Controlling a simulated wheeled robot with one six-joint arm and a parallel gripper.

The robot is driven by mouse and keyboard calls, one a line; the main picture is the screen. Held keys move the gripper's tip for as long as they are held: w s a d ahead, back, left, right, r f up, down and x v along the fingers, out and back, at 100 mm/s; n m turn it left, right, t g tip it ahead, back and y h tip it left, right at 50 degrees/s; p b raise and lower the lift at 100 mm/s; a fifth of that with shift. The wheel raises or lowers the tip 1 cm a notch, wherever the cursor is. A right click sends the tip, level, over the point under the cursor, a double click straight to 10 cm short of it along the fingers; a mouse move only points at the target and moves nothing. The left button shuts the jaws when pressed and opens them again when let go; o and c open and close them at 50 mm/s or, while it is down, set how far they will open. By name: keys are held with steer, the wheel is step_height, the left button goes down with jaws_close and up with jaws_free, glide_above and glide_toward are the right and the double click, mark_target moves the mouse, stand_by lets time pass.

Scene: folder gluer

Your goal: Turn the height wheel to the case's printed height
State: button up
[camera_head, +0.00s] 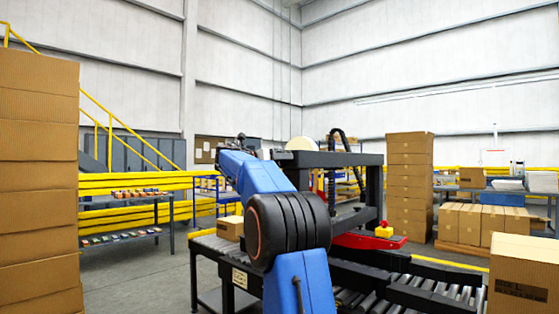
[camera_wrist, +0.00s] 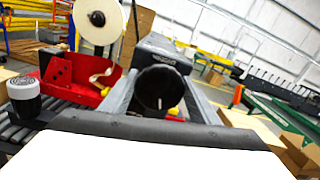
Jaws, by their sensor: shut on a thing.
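The height wheel (camera_wrist: 158,90) is a round black knob with a white mark on its face, in the middle of the wrist view. My gripper (camera_wrist: 160,92) has one grey finger on each side of it and is shut on it. In the head view my blue arm hides the gripper and the wheel. A cardboard case (camera_head: 230,228) sits on the conveyor left of my arm; any print on it is too small to read. Another case (camera_head: 520,275) with dark print stands at the lower right; its print is not legible.
A red tape unit (camera_wrist: 75,75) with a white tape roll (camera_wrist: 98,22) is left of the wheel. A white-and-black round object (camera_wrist: 23,97) stands by the rollers. Stacked cartons (camera_head: 410,180) and yellow rails (camera_head: 140,182) are farther back.

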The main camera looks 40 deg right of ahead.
steer(key=shift+f, duration=0.15)
steer(key=o, duration=1.1)
steer(key=shift+c, duration=0.2)
steer(key=a, duration=1.7)
steer(key=shift+s+a, duration=0.2)
steer(key=shift+s, duration=0.25)
